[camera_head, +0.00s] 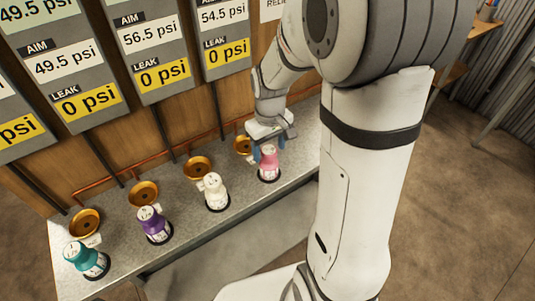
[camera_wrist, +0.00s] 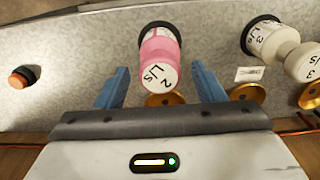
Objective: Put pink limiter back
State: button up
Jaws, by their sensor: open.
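The pink limiter (camera_head: 268,162), with a white top, stands upright on a dark ring at the right of the grey bench. In the wrist view the pink limiter (camera_wrist: 160,48) shows "2 L/s" on its top. My gripper (camera_wrist: 160,76) is open, with one blue finger on each side of the limiter's top and visible gaps between. In the head view my gripper (camera_head: 272,148) is just behind and above it. A brass cup (camera_head: 243,145) lies behind the pink limiter, partly hidden by my gripper; its rim (camera_wrist: 165,99) shows between the fingers.
White (camera_head: 214,192), purple (camera_head: 153,225) and teal (camera_head: 86,260) limiters stand to the left, each near a brass cup. A copper pipe (camera_head: 130,175) runs along the wall below the gauge panels (camera_head: 150,45). An orange button (camera_wrist: 20,79) is at the wrist view's left.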

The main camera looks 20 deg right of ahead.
notch_tip(320, 180, up, 9)
jog(key=shift+s+f, duration=0.1)
jog(key=shift+f, duration=0.1)
jog(key=s+r+m+t, duration=0.2)
jog(key=s+m, duration=0.1)
jog(key=s, duration=1.1)
jog(key=shift+a+r+m+t, duration=0.15)
jog(key=shift+r+m+t, duration=0.15)
jog(key=shift+t, duration=0.1)
